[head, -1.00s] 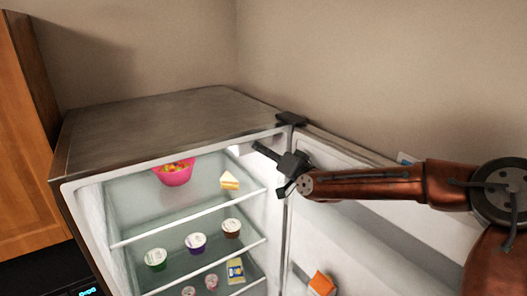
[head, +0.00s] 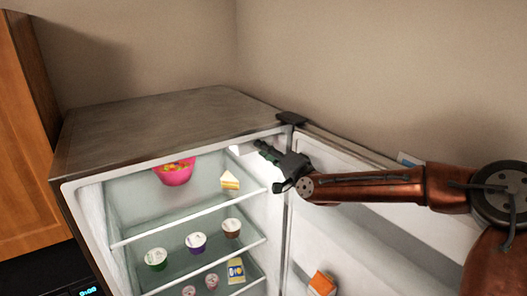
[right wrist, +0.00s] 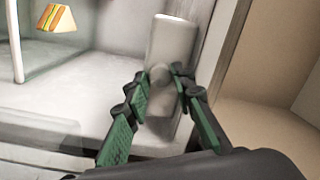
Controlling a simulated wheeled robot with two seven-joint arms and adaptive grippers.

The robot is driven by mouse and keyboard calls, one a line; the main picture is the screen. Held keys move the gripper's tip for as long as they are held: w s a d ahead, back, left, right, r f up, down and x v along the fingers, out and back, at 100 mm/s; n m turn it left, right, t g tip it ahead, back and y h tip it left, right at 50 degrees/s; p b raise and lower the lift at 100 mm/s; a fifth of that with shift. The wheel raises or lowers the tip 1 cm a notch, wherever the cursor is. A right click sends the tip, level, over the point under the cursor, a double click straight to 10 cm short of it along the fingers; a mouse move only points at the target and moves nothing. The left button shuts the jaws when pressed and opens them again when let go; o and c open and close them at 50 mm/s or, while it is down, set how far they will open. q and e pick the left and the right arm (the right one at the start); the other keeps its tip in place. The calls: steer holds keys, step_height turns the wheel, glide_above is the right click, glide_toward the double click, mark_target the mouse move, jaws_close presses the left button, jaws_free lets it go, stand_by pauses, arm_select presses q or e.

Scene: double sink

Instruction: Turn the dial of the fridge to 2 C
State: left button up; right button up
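The fridge (head: 165,128) stands with its door (head: 345,225) swung open to the right. In the right wrist view, a pale grey housing (right wrist: 172,40) on the inner side wall carries a small round dial (right wrist: 160,76). Its markings cannot be read. My right gripper (head: 262,148) reaches into the upper right of the fridge. In the right wrist view its two green-padded fingers (right wrist: 162,84) are apart, one on each side of the dial, with gaps showing. Whether either finger touches the dial is unclear. The dial is not discernible in the head view. My left gripper is not in view.
A pink bowl (head: 174,174) and a sandwich (head: 230,180) stand on the top shelf. An orange carton (head: 321,284) is in the door. A wooden cabinet (head: 28,150) is at left.

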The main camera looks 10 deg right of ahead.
steer(key=shift+o, duration=0.3)
steer(key=shift+s, duration=0.1)
steer(key=v, duration=1.1)
steer(key=shift+s+d, duration=0.15)
steer(key=shift+s, duration=0.2)
